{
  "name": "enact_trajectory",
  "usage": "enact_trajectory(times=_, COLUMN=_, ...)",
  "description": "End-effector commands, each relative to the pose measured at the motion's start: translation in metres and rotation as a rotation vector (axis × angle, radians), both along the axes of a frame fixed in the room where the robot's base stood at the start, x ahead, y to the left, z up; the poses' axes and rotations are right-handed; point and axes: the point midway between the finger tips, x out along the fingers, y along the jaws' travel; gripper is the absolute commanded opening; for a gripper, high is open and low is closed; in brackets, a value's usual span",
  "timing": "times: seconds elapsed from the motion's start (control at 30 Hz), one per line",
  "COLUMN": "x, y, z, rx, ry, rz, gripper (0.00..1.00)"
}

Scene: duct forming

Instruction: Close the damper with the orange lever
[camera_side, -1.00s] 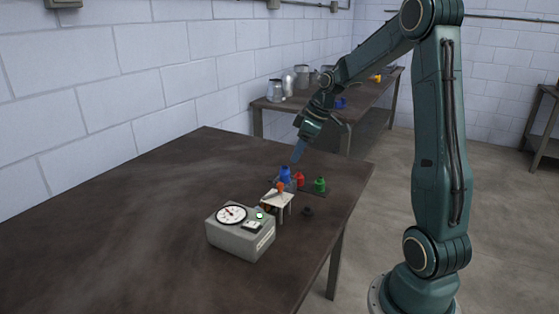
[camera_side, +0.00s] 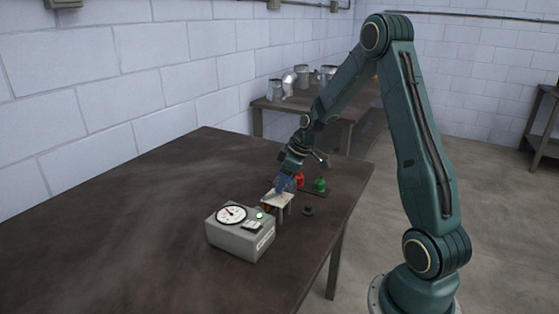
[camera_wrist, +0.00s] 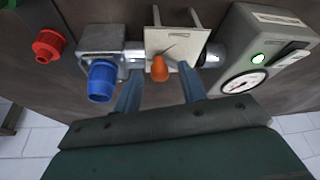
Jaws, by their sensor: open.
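The orange lever (camera_wrist: 159,68) stands up from a white plate (camera_wrist: 180,45) on the duct; both show in the wrist view. In the side view the plate (camera_side: 273,198) shows, but my gripper hides most of the lever. My gripper (camera_wrist: 160,90) is open, with one blue-grey finger on each side of the lever. It also shows low over the plate in the side view (camera_side: 283,184). I see no clear contact between the fingers and the lever.
A grey gauge box (camera_side: 240,232) with a dial and green light stands beside the plate. Blue (camera_wrist: 102,80), red (camera_wrist: 47,45) and green (camera_side: 320,184) fittings are close by. A dark round knob (camera_side: 308,210) lies on the table. The table's left side is clear.

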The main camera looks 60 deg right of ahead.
Motion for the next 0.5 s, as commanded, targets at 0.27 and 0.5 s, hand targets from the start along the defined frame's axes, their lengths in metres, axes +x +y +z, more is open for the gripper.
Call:
enact_trajectory(times=0.27, x=0.0003, y=0.0, z=-0.0007, rx=0.0, ry=0.0, rz=0.0, gripper=0.39)
enact_trajectory(times=0.5, x=0.0002, y=-0.0001, z=-0.0006, rx=0.0, ry=0.0, rz=0.0, gripper=0.0)
